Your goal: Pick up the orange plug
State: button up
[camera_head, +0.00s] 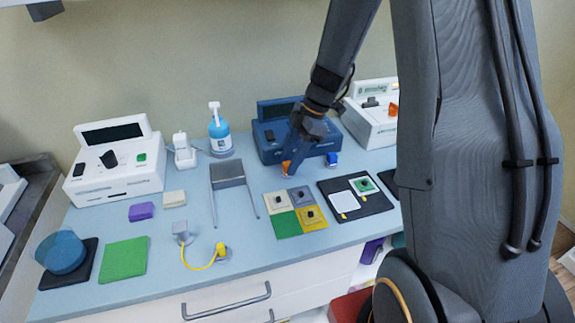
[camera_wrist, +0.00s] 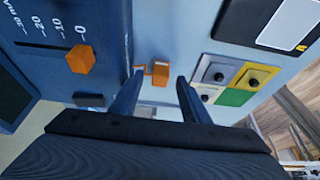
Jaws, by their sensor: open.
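The orange plug (camera_wrist: 160,73) is a small orange block on the blue-grey counter in the wrist view, with a thin orange loop beside it on its left. It lies between and a little beyond the fingertips of my gripper (camera_wrist: 158,82). The fingers are open, one on each side, and no grip on the plug shows. In the head view my gripper (camera_head: 293,166) points down at the counter in front of the blue device, and a bit of orange (camera_head: 286,168) shows beside it, partly hidden by the fingers.
The blue device (camera_head: 268,150), with an orange slider knob (camera_wrist: 80,59), stands close to my gripper. Coloured square tiles (camera_head: 286,224) lie in front, a black board (camera_head: 375,205) to the right, and a metal stand (camera_head: 228,172) to the left. A blue block (camera_head: 332,158) is nearby.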

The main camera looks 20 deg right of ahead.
jog(key=shift+a+f, duration=0.1)
jog(key=shift+f, duration=0.1)
jog(key=c, duration=0.9)
jog(key=shift+r, duration=0.1)
